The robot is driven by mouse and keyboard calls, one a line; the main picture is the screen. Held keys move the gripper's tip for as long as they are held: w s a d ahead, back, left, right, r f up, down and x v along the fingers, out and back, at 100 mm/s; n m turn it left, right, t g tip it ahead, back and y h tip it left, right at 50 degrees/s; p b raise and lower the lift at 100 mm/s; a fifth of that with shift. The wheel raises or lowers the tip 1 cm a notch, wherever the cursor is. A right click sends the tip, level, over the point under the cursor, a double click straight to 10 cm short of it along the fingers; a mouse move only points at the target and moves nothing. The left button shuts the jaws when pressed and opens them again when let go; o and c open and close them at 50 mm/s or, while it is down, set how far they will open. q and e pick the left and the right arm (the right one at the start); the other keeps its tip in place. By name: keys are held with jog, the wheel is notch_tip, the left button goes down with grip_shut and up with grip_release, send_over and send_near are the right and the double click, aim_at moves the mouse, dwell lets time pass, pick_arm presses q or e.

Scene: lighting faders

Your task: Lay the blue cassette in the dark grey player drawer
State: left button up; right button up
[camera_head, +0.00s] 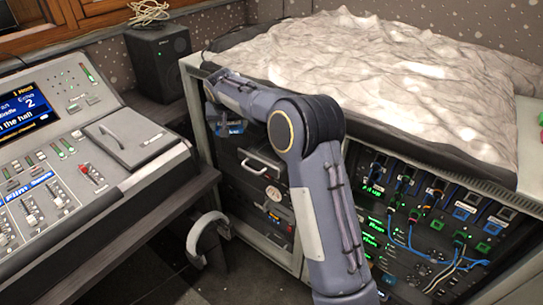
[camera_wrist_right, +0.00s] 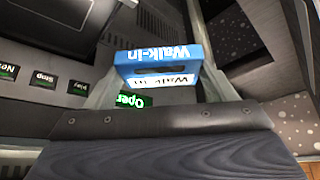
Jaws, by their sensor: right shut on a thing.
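The blue cassette (camera_wrist_right: 160,62), marked "Walk-In" on its label, is held between the two fingers of my right gripper (camera_wrist_right: 160,75) in the right wrist view. The lettering appears upside down there. In the head view the cassette (camera_head: 231,128) shows as a small blue patch at the upper left of the rack, below my right gripper (camera_head: 222,112), which is partly hidden by its own arm. A dark player front with lit buttons, one reading "Open" (camera_wrist_right: 133,101), lies beyond the cassette. I cannot make out the dark grey player drawer clearly. My left gripper is out of view.
The rack (camera_head: 193,90) has handled units (camera_head: 262,161) below the gripper and cabled sockets at right. A crumpled light cover (camera_head: 380,60) lies on top. A mixing desk (camera_head: 70,140) and a black speaker (camera_head: 158,58) stand left. A pale curved object (camera_head: 205,232) is in the gap.

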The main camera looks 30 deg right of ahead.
jog(key=s+d+f, duration=0.1)
jog(key=s+d, duration=0.1)
jog(key=s+d+f, duration=0.2)
jog(key=s+d+f+b, duration=0.1)
jog(key=s+d, duration=0.1)
jog(key=d, duration=0.1)
jog(key=shift+f, duration=0.3)
jog(key=s+d+f, duration=0.3)
jog(key=shift+d, duration=0.3)
jog(key=shift+f, duration=0.2)
jog(key=o, duration=1)
